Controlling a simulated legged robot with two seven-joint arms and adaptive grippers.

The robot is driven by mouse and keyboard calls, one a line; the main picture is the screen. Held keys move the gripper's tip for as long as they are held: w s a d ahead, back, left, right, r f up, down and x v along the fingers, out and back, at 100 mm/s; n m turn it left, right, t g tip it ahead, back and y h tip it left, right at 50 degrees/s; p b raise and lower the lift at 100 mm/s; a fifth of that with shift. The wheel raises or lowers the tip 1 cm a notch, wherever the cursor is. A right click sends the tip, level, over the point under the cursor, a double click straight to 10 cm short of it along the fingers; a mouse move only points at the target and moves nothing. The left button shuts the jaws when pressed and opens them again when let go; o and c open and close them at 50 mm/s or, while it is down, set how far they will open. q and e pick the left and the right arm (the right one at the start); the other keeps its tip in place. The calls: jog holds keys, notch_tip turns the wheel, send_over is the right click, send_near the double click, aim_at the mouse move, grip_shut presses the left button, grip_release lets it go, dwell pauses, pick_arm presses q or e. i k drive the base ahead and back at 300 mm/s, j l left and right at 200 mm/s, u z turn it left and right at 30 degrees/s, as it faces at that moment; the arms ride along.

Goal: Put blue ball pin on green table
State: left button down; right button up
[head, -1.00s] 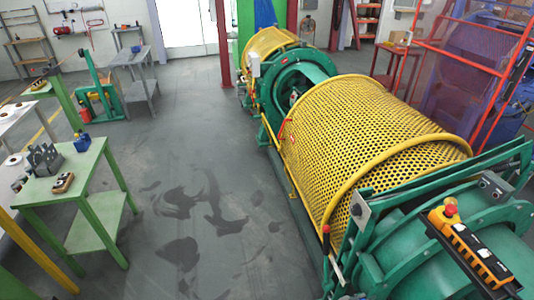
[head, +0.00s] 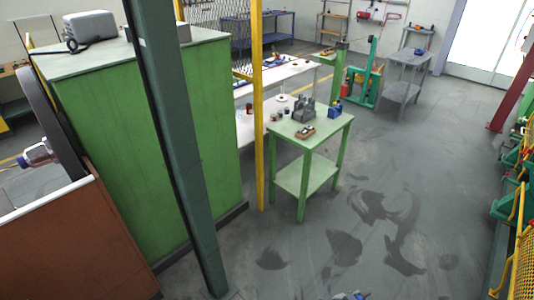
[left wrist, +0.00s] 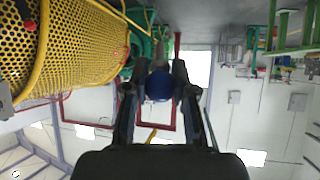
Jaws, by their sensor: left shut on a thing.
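The blue ball pin (left wrist: 159,86) shows as a round blue end between the fingers of my left gripper (left wrist: 158,72) in the left wrist view. The gripper is shut on it; the rest of the pin is hard to make out. At the bottom edge of the head view, a small bit of grey and blue shows, too cut off to identify surely. The green table (head: 328,126) stands mid-picture in the head view, apart from the gripper. On its top are a grey block, a blue item and a small brown tray. My right gripper is not in view.
A green cabinet (head: 150,125) and a dark green post (head: 172,150) stand at the left. A yellow post (head: 258,120) is beside the table. White tables (head: 275,75) lie behind. Open grey floor (head: 400,200) is right of the table; yellow machine guards (head: 525,265) are at the right edge.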

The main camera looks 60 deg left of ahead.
aim_at(323, 129)
jog(key=i+u, duration=0.25)
jog(key=u, duration=0.2)
jog(key=i+u, duration=0.25)
jog(key=u, duration=0.2)
jog(key=i+u, duration=0.25)
jog(key=u, duration=0.2)
jog(key=i+l, duration=0.15)
jog(key=i, duration=0.45)
jog(key=i+l, duration=0.15)
jog(key=i, duration=0.5)
jog(key=i+l, duration=0.2)
jog(key=i, duration=0.4)
jog(key=i+u, duration=0.15)
jog(key=i, duration=0.35)
jog(key=i+l+u, duration=0.1)
jog(key=i, duration=0.4)
jog(key=i+l+u, duration=0.15)
jog(key=i, duration=0.3)
